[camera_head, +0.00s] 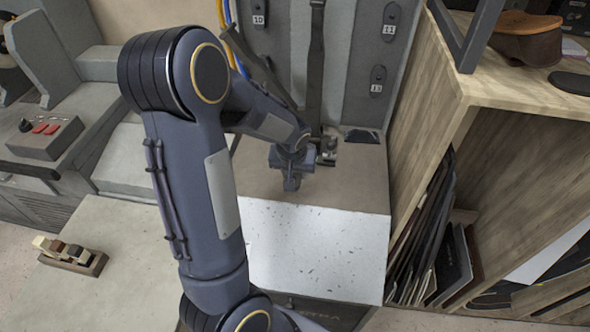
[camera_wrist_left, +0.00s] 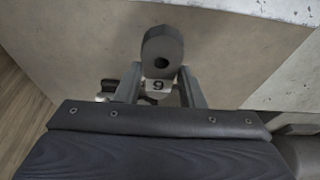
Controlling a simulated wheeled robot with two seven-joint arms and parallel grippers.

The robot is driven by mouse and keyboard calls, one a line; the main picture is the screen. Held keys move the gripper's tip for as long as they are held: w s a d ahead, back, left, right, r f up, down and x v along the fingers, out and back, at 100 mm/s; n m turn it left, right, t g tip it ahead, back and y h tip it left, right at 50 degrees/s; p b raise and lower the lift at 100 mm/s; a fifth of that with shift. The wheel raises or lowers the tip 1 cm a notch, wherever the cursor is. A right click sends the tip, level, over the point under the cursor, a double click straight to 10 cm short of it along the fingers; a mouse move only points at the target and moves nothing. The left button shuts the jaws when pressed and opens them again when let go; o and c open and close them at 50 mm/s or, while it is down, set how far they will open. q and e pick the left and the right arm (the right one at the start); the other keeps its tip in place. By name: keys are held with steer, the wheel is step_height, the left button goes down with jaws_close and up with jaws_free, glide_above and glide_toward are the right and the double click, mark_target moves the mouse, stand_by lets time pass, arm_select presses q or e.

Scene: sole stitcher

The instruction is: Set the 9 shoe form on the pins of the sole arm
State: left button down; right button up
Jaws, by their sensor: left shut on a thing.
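The 9 shoe form (camera_wrist_left: 163,47) is a dark grey rounded piece with a round hole and a pale label reading 9. In the left wrist view it sits between the two fingers of my left gripper (camera_wrist_left: 160,76), which is shut on it. In the head view my left gripper (camera_head: 291,182) is over the grey-brown surface, and the form is hard to make out there. A small metal part (camera_head: 327,150) is just right of the gripper; I cannot tell whether it belongs to the sole arm. The pins cannot be made out. My right gripper is not in view.
Several dark labelled forms (camera_head: 390,20) hang on the grey panel behind. A wooden shelf unit (camera_head: 540,150) with upright dark sheets stands at the right. The speckled white front (camera_head: 320,250) below the gripper is clear.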

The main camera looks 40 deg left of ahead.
arm_select(q)
steer(key=shift+s+d+r+p, duration=0.3)
steer(key=shift+s+r, duration=0.15)
steer(key=shift+r, duration=0.2)
steer(key=shift+s+d+r+p, duration=0.25)
steer(key=shift+s+r, duration=0.25)
steer(key=shift+r, duration=0.15)
steer(key=shift+s+d+r+p, duration=0.3)
steer(key=shift+s+r, duration=0.15)
steer(key=shift+r, duration=0.2)
